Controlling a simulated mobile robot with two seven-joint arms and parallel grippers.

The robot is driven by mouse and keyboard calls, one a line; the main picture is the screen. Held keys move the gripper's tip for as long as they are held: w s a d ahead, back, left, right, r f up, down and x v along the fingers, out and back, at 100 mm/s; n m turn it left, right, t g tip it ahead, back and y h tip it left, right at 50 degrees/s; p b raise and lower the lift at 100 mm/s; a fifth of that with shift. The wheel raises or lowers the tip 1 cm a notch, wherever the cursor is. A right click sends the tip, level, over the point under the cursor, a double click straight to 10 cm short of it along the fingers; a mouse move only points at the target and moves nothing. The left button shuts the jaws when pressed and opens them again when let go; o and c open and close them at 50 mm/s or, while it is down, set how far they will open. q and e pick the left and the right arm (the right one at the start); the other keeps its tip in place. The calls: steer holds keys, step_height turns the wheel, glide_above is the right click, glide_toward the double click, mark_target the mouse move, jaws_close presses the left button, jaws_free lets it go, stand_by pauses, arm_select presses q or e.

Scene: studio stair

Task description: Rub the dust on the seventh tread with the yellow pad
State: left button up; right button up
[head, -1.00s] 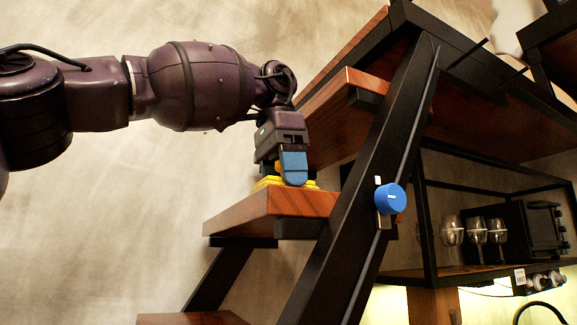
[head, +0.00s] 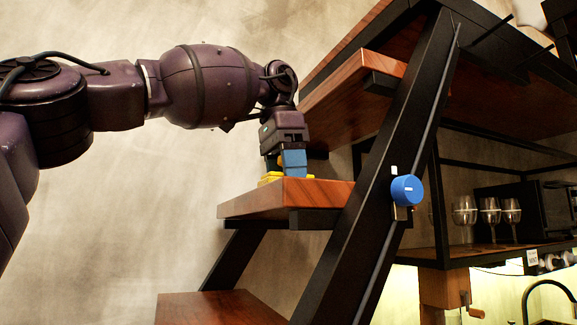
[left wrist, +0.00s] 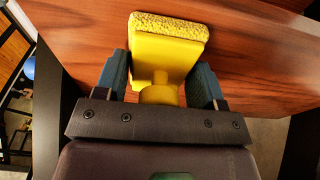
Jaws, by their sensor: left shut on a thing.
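The yellow pad (left wrist: 166,55) is in my left gripper (left wrist: 160,88), whose two blue fingers close on it from both sides in the left wrist view. Its rough yellow face points at the wooden tread. In the head view, my left gripper (head: 285,163) reaches down to a brown wooden tread (head: 285,198), and a strip of the yellow pad (head: 269,178) shows low at the tread's top. I cannot tell whether the pad touches the wood. No dust can be made out on the tread. My right gripper is in neither view.
A black sloping stair beam (head: 392,165) with a blue knob (head: 406,190) stands right of the tread. Another tread (head: 355,90) rises above and one (head: 220,308) lies below. Glasses (head: 490,212) stand on a shelf at right. Bare wall lies at left.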

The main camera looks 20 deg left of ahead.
arm_select(q)
steer(key=shift+w+a+p, duration=0.75)
steer(key=shift+w+a, duration=0.2)
steer(key=shift+a, duration=0.15)
steer(key=shift+w+a+f+p, duration=0.1)
steer(key=shift+w+a+p, duration=0.8)
steer(key=shift+w+a, duration=0.4)
steer(key=shift+s+a, duration=0.1)
steer(key=shift+r+p, duration=0.7)
steer(key=shift+r, duration=0.15)
step_height(320, 180, up, 2)
steer(key=shift+r+p, duration=0.1)
steer(key=shift+p, duration=0.3)
steer(key=shift+r, duration=1.1)
steer(key=shift+r, duration=1.5)
